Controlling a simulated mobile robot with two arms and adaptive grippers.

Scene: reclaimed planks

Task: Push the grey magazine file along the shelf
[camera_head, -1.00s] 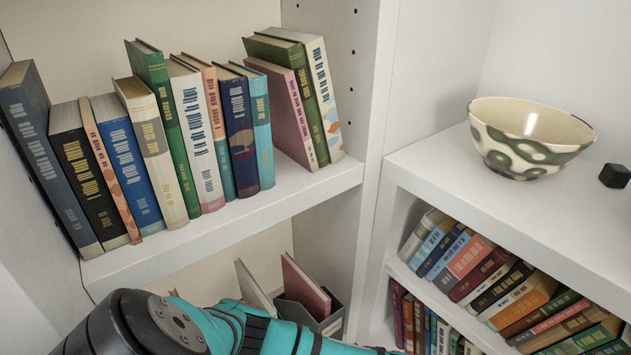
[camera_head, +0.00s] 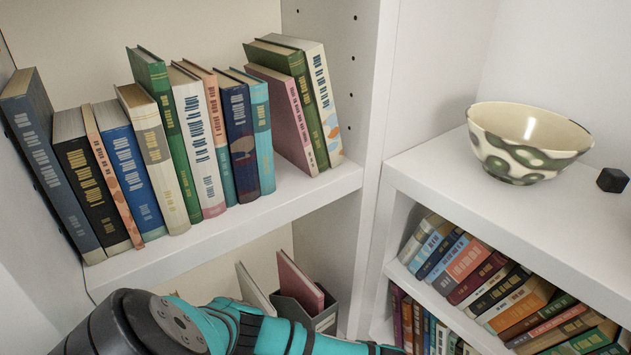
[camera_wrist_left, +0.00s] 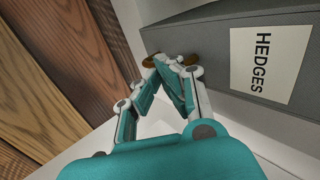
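The grey magazine file (camera_head: 326,318) stands on the lower shelf in the head view, with a pink volume (camera_head: 301,284) sticking up out of it. My arm hides its lower part. In the left wrist view the file (camera_wrist_left: 205,45) fills the upper right, tilted in the picture, with a pale label reading HEDGES (camera_wrist_left: 264,60). My left gripper (camera_wrist_left: 170,61) has its fingertips together, empty, right at the file's grey face; whether they touch it I cannot tell. In the head view the left gripper is out of sight. My right gripper shows in neither view.
A pale volume (camera_head: 256,288) leans left of the file. A white upright panel (camera_head: 361,230) stands to its right. Books (camera_head: 203,150) line the shelf (camera_head: 225,232) above. A patterned bowl (camera_head: 525,145) and a dark block (camera_head: 612,180) sit on the right unit. Wooden planks (camera_wrist_left: 65,70) show below.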

